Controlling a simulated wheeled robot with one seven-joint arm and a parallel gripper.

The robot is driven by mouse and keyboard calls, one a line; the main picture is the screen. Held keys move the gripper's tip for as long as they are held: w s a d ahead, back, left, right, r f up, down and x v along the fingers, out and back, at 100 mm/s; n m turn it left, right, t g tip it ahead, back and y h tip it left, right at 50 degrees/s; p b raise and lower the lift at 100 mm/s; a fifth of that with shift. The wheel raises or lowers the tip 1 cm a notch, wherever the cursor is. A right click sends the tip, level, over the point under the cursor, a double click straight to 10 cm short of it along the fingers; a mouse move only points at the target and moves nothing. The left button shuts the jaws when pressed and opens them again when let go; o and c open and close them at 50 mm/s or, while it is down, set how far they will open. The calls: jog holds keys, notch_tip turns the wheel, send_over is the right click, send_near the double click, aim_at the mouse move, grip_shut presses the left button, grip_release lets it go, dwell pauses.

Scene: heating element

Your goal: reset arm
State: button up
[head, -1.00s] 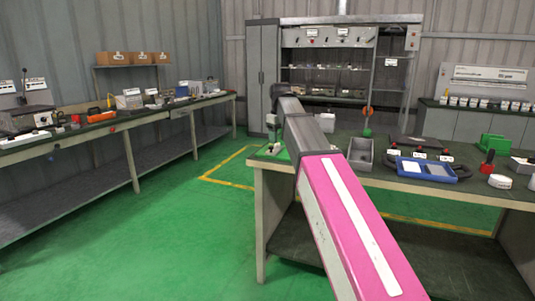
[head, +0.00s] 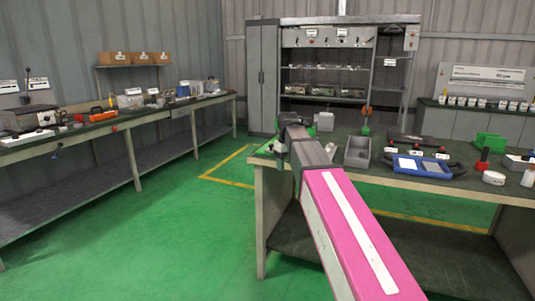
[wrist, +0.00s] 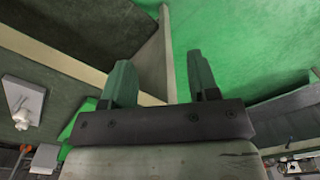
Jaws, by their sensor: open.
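My arm reaches from the lower right of the head view over the left end of the near workbench (head: 400,181). Its end is beside a green patch on the benchtop, and the fingers are not clear there. In the wrist view my gripper (wrist: 162,80) is open, with two greenish fingers spread apart and nothing between them. Beyond the fingers are a bench leg and the green floor (wrist: 260,40).
A long bench (head: 70,139) with tools runs along the left wall. The green floor between the benches is clear.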

jog(key=s+d+f+m, duration=0.2)
jog(key=s+f, duration=0.4)
jog(key=f, duration=0.5)
jog(key=s+d+f+m, duration=0.2)
jog(key=s+d+f, duration=0.3)
jog(key=f, duration=0.6)
jog(key=s+d+f+m, duration=0.2)
jog(key=s+d+f, duration=0.2)
jog(key=s+f, duration=0.5)
notch_tip(320, 180, down, 2)
jog(key=shift+f, duration=0.1)
